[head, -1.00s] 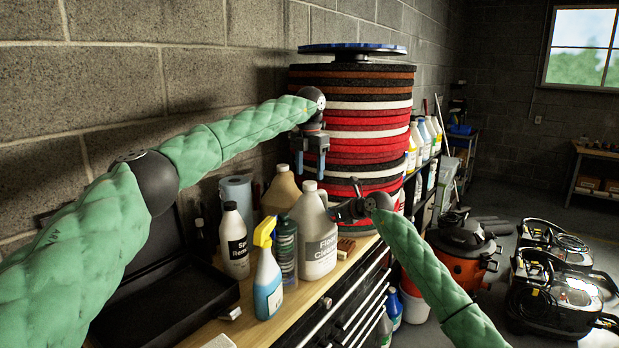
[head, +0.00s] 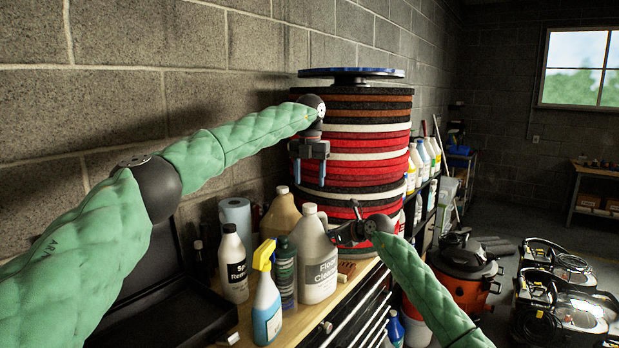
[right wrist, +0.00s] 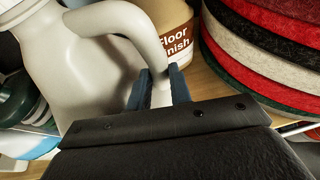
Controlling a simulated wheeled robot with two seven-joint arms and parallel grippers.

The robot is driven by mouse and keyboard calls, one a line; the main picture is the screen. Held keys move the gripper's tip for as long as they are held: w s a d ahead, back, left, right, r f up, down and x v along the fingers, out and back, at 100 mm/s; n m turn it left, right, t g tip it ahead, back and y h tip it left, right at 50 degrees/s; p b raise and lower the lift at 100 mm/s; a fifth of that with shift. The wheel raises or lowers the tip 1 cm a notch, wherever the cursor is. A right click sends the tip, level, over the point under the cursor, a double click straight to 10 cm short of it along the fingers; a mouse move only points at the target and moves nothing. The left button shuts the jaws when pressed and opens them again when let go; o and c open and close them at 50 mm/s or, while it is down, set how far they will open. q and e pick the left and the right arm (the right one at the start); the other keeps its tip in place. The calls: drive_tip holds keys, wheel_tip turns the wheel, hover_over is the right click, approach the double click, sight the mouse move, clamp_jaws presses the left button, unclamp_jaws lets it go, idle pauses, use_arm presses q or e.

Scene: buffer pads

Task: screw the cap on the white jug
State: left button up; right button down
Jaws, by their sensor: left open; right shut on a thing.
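The white jug (head: 318,262), labelled Floor Cleaner, stands upright on the wooden bench top. A small pale top (head: 309,209) shows on its neck; I cannot tell whether it is a cap or the bare mouth. My right gripper (head: 340,234) is at the jug's right side. In the right wrist view its fingers (right wrist: 160,88) are shut around the handle of the jug (right wrist: 95,65). My left gripper (head: 309,174) is open, fingers down, above the jug in the picture and apart from it. I see nothing between its fingers.
A tan jug (head: 281,216) stands behind the white one. A tall stack of pads (head: 365,140) rises behind. An open black case (head: 170,320) lies at left.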

sight(309, 205)
use_arm(q)
drive_tip(key=shift+n, duration=0.7)
drive_tip(key=shift+f, duration=0.15)
drive_tip(key=shift+f, duration=3.9)
drive_tip(key=c, duration=1)
